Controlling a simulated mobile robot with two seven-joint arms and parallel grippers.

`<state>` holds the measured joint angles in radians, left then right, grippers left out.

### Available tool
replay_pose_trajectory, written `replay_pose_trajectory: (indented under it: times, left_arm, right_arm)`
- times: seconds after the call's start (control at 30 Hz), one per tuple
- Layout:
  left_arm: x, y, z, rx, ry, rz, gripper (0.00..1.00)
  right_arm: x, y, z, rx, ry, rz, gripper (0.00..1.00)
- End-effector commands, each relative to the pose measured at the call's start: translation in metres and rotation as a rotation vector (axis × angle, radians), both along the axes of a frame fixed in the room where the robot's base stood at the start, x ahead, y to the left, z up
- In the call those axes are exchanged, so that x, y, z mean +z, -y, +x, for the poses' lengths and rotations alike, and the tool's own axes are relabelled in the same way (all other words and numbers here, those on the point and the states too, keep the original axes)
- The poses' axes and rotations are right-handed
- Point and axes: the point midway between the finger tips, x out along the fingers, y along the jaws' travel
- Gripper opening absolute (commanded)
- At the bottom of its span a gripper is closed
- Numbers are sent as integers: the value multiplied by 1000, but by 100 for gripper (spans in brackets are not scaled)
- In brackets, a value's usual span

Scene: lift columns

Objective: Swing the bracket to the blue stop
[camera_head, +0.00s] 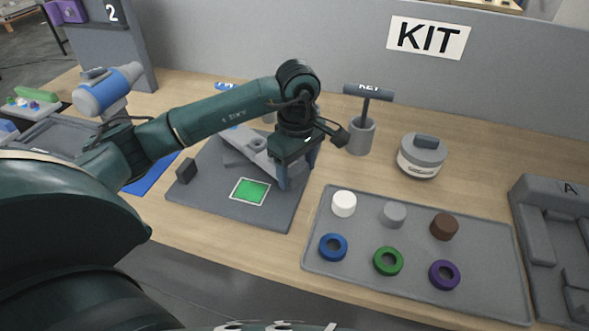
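The light grey bracket (254,143) lies across a dark grey base plate (215,203), its near right end partly behind my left gripper. My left gripper (297,172) points down over the right part of the plate, beside that end. Its two fingers stand apart, and I see nothing clearly clamped between them. A small dark block (186,171) stands at the plate's left edge. A bright green square (250,191) with a pale border is on the plate's front part. I cannot make out a blue stop; my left arm hides the back of the plate. My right gripper is out of view.
A grey tray (312,252) with several discs and rings lies right of the plate. Behind it stand a grey holder with a T-handled key (361,137) and a round grey canister (421,157). A grey moulded tray (541,240) marked A is far right. A grey wall closes the back.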

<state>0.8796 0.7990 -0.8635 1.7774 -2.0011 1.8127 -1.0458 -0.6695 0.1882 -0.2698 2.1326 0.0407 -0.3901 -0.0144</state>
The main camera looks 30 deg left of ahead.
Motion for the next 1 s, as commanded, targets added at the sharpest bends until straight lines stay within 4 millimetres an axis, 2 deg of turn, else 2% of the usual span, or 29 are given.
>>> replay_pose_trajectory:
  times: [0.03,0.2,0.43,0.57,0.67,1.0]
  left_arm:
    - [1,0,1,-1,3,-1,64]
    - [1,0,0,-4,1,0,76]
    - [1,0,-1,-6,-1,0,76]
    - [10,0,0,-6,2,0,76]
    - [27,0,0,-6,4,-1,76]
    - [103,0,0,-5,5,0,76]
  right_arm:
    - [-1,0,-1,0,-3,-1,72]
    - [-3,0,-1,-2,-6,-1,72]
    - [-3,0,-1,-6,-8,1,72]
    - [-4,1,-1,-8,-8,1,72]
    - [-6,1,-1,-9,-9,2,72]
    - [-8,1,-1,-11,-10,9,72]
